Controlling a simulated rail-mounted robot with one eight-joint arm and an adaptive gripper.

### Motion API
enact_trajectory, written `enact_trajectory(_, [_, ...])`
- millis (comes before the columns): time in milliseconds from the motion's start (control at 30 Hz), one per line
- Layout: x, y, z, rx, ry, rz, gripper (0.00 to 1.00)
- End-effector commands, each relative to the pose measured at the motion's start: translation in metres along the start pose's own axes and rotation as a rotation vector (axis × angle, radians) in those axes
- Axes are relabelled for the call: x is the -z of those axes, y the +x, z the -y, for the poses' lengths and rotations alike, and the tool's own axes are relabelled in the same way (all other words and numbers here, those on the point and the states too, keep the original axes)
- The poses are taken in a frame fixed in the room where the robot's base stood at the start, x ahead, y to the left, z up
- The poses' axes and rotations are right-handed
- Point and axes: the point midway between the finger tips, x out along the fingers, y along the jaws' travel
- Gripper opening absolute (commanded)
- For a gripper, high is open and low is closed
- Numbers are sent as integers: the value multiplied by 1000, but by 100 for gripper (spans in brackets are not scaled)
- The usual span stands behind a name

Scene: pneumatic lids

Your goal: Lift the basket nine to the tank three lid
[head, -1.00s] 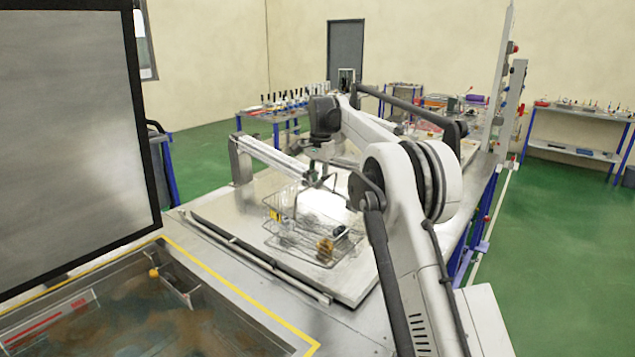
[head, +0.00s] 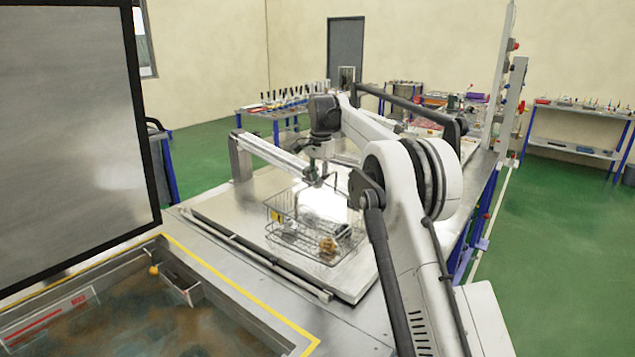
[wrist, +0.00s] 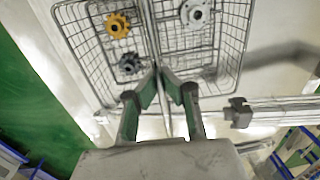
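A wire basket (head: 285,243) with a yellow tag sits on or just above a flat closed metal lid (head: 225,208); I cannot tell whether it touches. It holds a yellow-brown gear and other metal parts. In the wrist view the basket (wrist: 240,45) shows a yellow gear, a dark gear and a pale flanged part. My gripper (head: 318,183) points down over the basket. In the wrist view my gripper (wrist: 160,72) has its fingertips closed together on the basket's handle bar. No number shows legibly on basket or lid.
A raised, dark-framed lid (head: 75,130) stands at the left above an open tank (head: 130,315) of murky liquid with a yellow-striped rim. A metal beam (head: 270,155) crosses behind the basket. Tool tables (head: 275,112) stand farther back.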

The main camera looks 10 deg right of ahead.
Motion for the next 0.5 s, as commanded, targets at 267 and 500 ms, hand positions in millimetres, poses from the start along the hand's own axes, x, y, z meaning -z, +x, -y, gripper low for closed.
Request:
enact_trajectory(267, [0,4,0,0,0,0,0])
enact_trajectory(500, [0,7,-1,0,0,0,0])
